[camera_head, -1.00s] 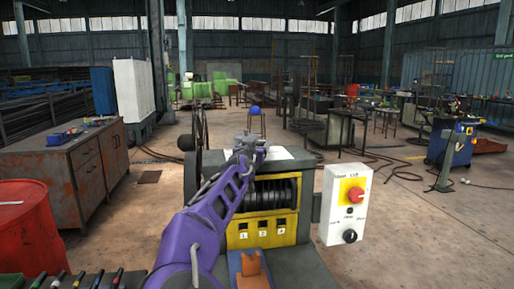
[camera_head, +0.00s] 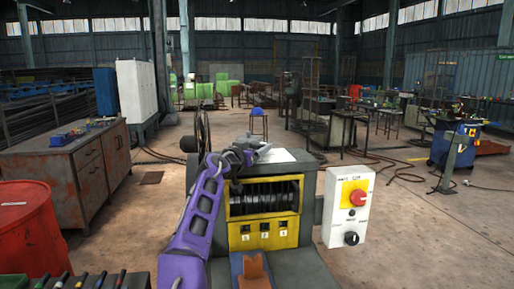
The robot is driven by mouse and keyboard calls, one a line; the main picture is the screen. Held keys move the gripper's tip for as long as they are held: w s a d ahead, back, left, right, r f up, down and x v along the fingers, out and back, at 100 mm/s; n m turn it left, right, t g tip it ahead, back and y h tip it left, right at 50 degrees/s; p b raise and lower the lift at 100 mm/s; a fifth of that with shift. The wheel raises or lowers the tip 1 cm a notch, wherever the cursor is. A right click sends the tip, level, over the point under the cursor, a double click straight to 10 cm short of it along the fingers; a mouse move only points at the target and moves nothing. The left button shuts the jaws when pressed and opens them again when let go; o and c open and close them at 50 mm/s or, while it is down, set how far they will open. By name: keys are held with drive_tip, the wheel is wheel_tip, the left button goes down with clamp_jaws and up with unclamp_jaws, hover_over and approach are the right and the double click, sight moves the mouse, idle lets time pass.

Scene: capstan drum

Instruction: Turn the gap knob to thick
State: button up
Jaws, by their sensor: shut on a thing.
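The machine with the dark grooved drum (camera_head: 264,199) and yellow front panel (camera_head: 235,236) stands in the middle of the head view. My purple arm reaches up along its left side to the top. My gripper (camera_head: 247,154) is at the machine's top and is shut on a small grey part there. This appears to be the gap knob, but the gripper and wrist mostly hide it. I cannot read its setting. A grey control box (camera_head: 332,235) to the right carries a red knob (camera_head: 358,198) on a yellow plate and a black knob (camera_head: 351,239). My gripper is apart from the box.
A white sheet (camera_head: 284,155) lies on the machine top, right of my gripper. A red drum (camera_head: 28,235) and a rusty cabinet (camera_head: 88,180) stand at the left. A blue cart (camera_head: 449,150) stands at the far right. The floor right of the control box is mostly clear.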

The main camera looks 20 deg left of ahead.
drive_tip(key=o, duration=1.4)
drive_tip(key=shift+c, duration=0.2)
drive_tip(key=s+a, duration=0.1)
drive_tip(key=s, duration=1.6)
drive_tip(key=shift+s+a, duration=0.15)
drive_tip(key=shift+a, duration=0.25)
